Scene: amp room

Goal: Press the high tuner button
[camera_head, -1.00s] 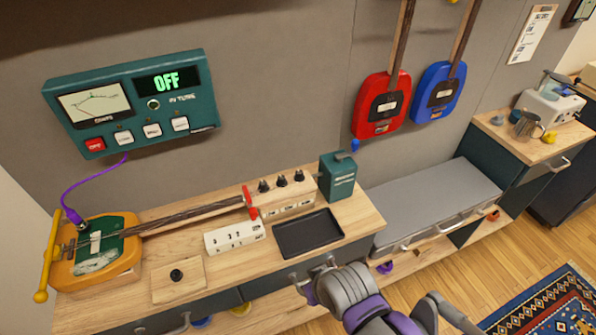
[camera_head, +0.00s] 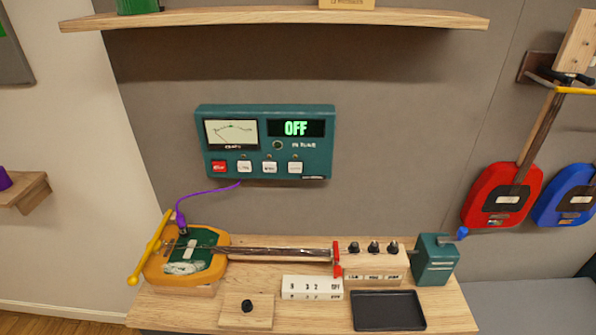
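A teal tuner box (camera_head: 265,112) hangs on the grey wall above the bench. Its left side has a dial meter (camera_head: 231,133). Along the lower edge are a red button (camera_head: 218,166) and three white buttons, at left (camera_head: 244,166), middle (camera_head: 269,167) and right (camera_head: 295,167). The labels on the white buttons are too small to read surely. A purple cable (camera_head: 208,191) runs from the tuner to an orange and green instrument (camera_head: 160,266) on the bench. Neither of my grippers is in view.
The wooden bench (camera_head: 455,310) below carries a white numbered block (camera_head: 312,287), a block with three black knobs (camera_head: 375,265), a black tray (camera_head: 388,311) and a green box (camera_head: 435,262). A shelf (camera_head: 280,19) runs above. The wall before the tuner is unobstructed.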

